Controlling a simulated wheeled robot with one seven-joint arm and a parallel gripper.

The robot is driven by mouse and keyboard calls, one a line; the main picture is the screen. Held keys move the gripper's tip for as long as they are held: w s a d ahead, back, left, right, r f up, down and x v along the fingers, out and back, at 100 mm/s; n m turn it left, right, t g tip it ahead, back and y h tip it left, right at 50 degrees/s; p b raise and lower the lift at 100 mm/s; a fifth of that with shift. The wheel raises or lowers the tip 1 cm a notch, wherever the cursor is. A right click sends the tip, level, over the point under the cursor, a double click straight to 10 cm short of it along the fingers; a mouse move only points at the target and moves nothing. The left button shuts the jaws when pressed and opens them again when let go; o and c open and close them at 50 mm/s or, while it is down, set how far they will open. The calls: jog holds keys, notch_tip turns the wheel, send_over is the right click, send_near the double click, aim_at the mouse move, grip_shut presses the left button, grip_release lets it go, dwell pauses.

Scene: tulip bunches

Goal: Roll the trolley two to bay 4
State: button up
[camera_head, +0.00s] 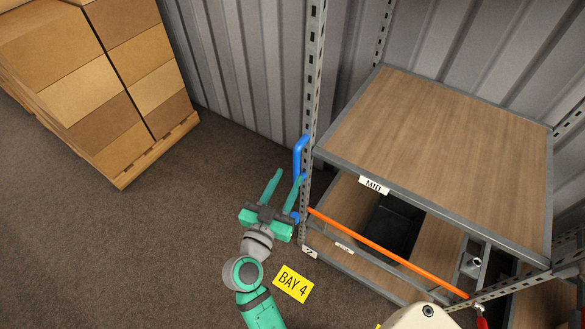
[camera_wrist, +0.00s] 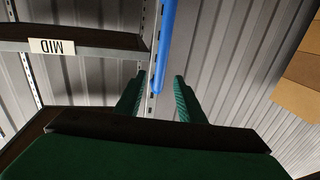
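The shelved unit with a tag that seems to read 2 (camera_head: 309,252) at its lower corner has grey perforated posts and wooden shelves. Its shelf marked MID (camera_head: 440,150) also shows in the wrist view (camera_wrist: 85,39). A blue upright handle (camera_head: 299,158) is on its left post. My gripper (camera_head: 289,174) is open beside this handle, its right finger overlapping the handle's lower part. In the wrist view the handle (camera_wrist: 165,50) appears between the open fingertips; I cannot tell whether they touch it. The yellow BAY 4 sign (camera_head: 293,284) lies on the floor near my arm.
An orange bar (camera_head: 385,252) crosses the unit's front above a lower shelf holding a black box (camera_head: 392,228). Stacked cartons on a pallet (camera_head: 150,155) stand at the upper left. A corrugated wall (camera_head: 235,65) is behind. The floor (camera_head: 130,250) at left is clear.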

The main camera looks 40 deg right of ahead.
jog(key=shift+v, duration=1.4)
jog(key=s+a+f+n+t+y, duration=0.2)
jog(key=s+a+f+n+y, duration=0.1)
jog(key=a+f+n+y, duration=0.3)
jog(key=s+a+f+n+t+y, duration=0.2)
jog(key=s+a+f+n+y, duration=0.15)
jog(key=a+f, duration=0.45)
jog(key=s+a+r+n+t+y, duration=0.1)
jog(key=s+a+r+y, duration=0.2)
jog(key=s+a, duration=0.2)
jog(key=s+a+r+n+t+y, duration=0.1)
jog(key=s+a+r+y, duration=0.2)
jog(key=s, duration=0.9)
jog(key=shift+a, duration=1)
jog(key=shift+c, duration=0.6)
jog(key=shift+w, duration=0.2)
